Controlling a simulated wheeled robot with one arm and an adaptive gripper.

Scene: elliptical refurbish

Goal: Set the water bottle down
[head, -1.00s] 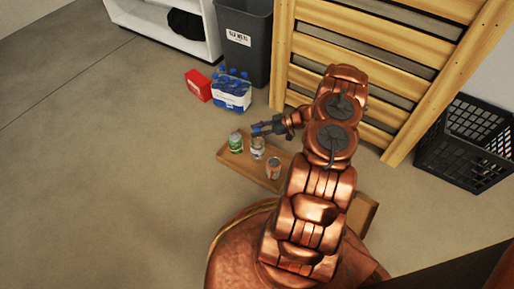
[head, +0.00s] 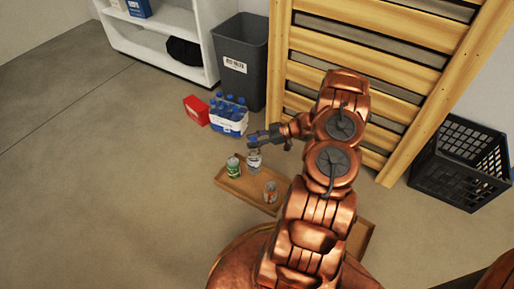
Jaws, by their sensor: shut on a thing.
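The clear water bottle (head: 254,161) with a blue cap is upright in the head view. My gripper (head: 256,138) is shut on its top, around the cap. The bottle is over or near the far edge of the brown wooden tray (head: 231,185), between two cans. I cannot tell whether its base touches the tray. A green can (head: 233,167) stands on the tray to the left. An orange and white can (head: 270,192) stands on it to the right. My arm hides part of the tray.
A pack of blue-capped bottles (head: 229,115) and a red box (head: 196,110) stand on the floor behind. A grey bin (head: 240,60), white shelf (head: 160,38), wooden slatted frame (head: 380,73) and black crate (head: 459,164) stand around. Floor at left is clear.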

